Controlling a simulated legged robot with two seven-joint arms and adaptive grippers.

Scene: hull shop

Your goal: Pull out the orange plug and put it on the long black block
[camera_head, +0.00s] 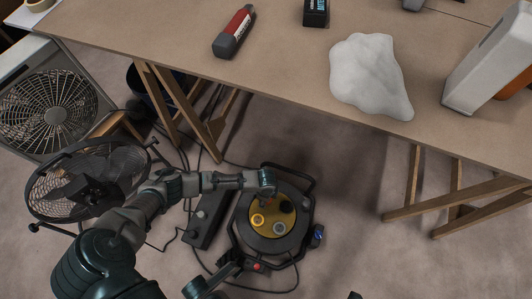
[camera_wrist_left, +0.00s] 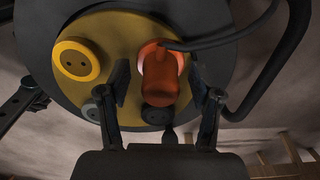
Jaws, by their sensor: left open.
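The orange plug (camera_wrist_left: 160,80) sits in a socket on the yellow face (camera_wrist_left: 110,40) of a black cable reel, with a dark cable running from it to the upper right. My left gripper (camera_wrist_left: 167,88) is open, one finger on each side of the plug, apart from it as far as I can tell. In the head view my left gripper (camera_head: 267,188) is over the far part of the reel (camera_head: 279,243) and largely hides the plug. A long black block (camera_head: 208,222) lies on the floor just left of the reel.
A yellow round socket cover (camera_wrist_left: 76,61) is left of the plug. A black fan (camera_head: 88,180) and a box fan (camera_head: 50,110) stand at the left. The workbench (camera_head: 290,62) overhangs behind, on wooden trestle legs. Cables lie around the reel. Floor at the right is clear.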

